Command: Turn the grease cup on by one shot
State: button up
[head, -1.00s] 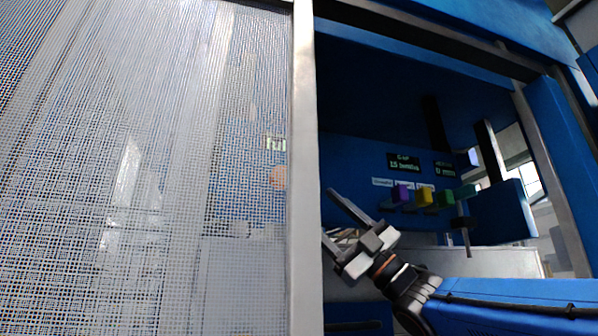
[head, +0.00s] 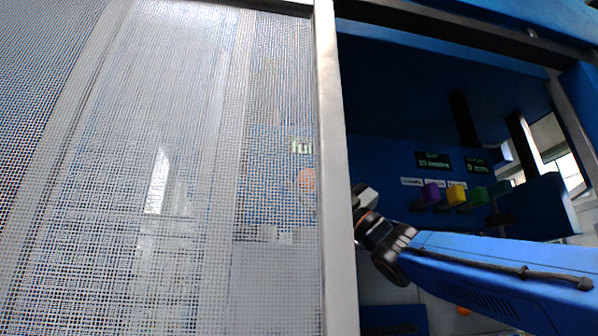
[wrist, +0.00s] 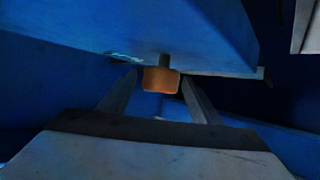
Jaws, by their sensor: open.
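The grease cup (wrist: 160,79) is a small orange-copper cap on a short dark stem under a blue body in the wrist view. My gripper (wrist: 159,88) is open. Its two dark fingers stand one on each side of the cup, with a narrow gap to the left finger; I cannot tell whether the right finger touches. In the head view an orange round shape, which looks like the cup (head: 307,180), shows blurred through the mesh. There my gripper's fingers are hidden behind the door frame and mesh; only its pale rear part shows.
A mesh door with a metal frame post (head: 335,150) covers the left side. Right of it is an open blue bay with purple (head: 431,193), yellow (head: 456,194) and green (head: 478,196) blocks under a dark display (head: 433,161). A partly readable "ful" sign (head: 302,147) shows through the mesh.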

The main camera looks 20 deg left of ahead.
jog(key=shift+x, duration=2)
jog(key=c, duration=1)
